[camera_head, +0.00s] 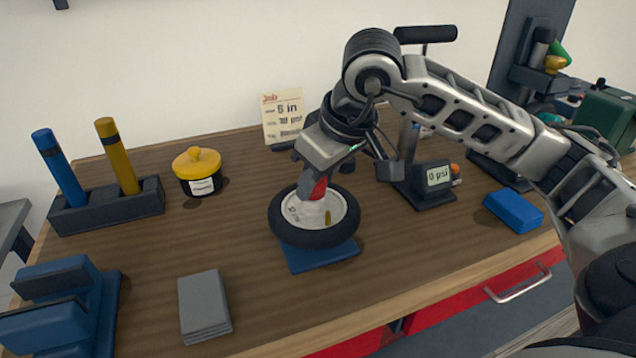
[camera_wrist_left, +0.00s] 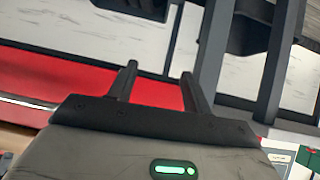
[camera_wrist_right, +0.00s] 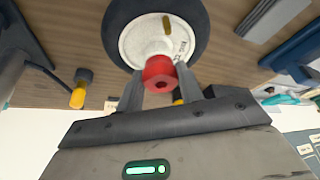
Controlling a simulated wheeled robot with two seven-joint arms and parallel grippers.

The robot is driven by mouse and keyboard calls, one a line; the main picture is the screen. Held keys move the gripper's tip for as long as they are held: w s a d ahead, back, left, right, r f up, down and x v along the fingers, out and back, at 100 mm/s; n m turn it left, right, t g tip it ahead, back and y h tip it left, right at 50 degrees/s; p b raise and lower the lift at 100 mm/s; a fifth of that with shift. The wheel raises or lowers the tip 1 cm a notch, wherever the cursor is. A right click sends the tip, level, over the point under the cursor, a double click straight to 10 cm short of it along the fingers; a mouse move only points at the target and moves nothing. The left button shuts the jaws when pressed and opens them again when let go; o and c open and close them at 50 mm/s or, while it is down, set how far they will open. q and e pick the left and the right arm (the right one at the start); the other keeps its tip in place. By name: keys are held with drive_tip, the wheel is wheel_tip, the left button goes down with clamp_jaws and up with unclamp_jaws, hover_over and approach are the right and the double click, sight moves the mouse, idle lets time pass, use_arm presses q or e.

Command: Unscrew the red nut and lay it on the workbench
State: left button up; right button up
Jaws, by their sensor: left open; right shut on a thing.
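The red nut (camera_head: 319,188) sits at the hub of a small scooter wheel (camera_head: 290,232) with a black tyre and white rim. The wheel lies flat on a blue block (camera_head: 320,257) on the workbench (camera_head: 250,275). My right gripper (camera_head: 312,190) reaches down from above and is shut on the nut. In the right wrist view the red nut (camera_wrist_right: 160,75) shows between the two fingertips, in front of the white hub. My left gripper (camera_wrist_left: 160,80) is open and empty in its wrist view, away from the wheel; it does not show in the head view.
A pressure gauge (camera_head: 438,177) stands right of the wheel, with a blue block (camera_head: 513,210) beyond. A yellow-lidded pot (camera_head: 198,172), a rack with two handles (camera_head: 110,205), grey plates (camera_head: 204,305) and a blue vise-like fixture (camera_head: 75,310) are at left. Bare wood lies between plates and wheel.

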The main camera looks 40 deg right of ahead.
drive_tip(key=shift+a+f+n+y+b, duration=0.15)
drive_tip(key=shift+n+y+b, duration=0.25)
drive_tip(key=shift+n, duration=1.1)
drive_tip(key=o, duration=0.6)
drive_tip(key=shift+a, duration=0.1)
drive_tip(key=o, duration=0.4)
drive_tip(key=shift+a, duration=0.1)
drive_tip(key=shift+o, duration=0.2)
